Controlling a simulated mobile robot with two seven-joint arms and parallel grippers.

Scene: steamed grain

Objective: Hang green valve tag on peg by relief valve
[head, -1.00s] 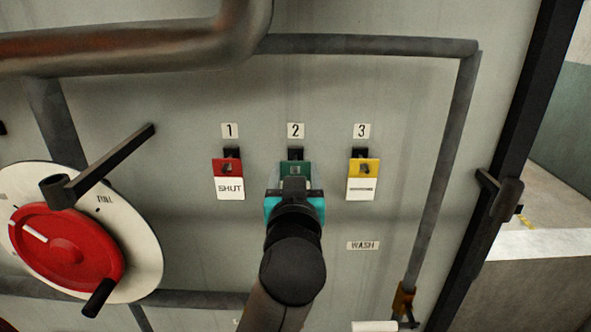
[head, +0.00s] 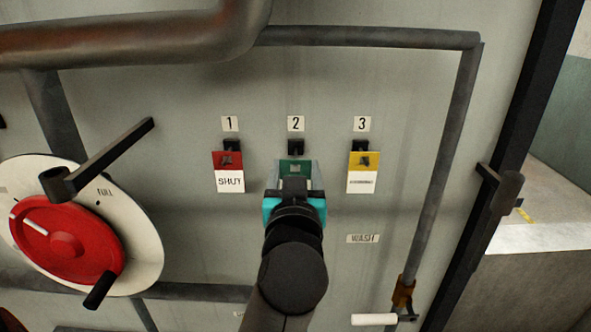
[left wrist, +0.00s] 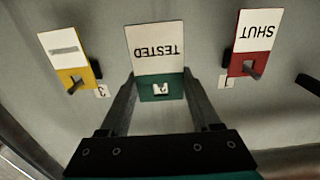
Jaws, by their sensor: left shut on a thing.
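My left gripper (head: 295,186) is shut on the green valve tag (head: 286,167), in front of the panel under number 2. In the left wrist view the green tag (left wrist: 148,94) sits upside down between my fingers (left wrist: 158,97), and its white part reads TESTED. No peg pokes through its hole; a white number plate shows through it. The black peg under number 2 (head: 296,147) shows bare just above the tag. I cannot make out which fitting is the relief valve or a peg by it. My right gripper is not in view.
A red SHUT tag (head: 229,180) hangs on peg 1 and a yellow tag (head: 362,181) on peg 3, close on either side. A red handwheel (head: 65,243) and a black lever (head: 112,155) stick out at left. Pipes (head: 370,40) run above and right.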

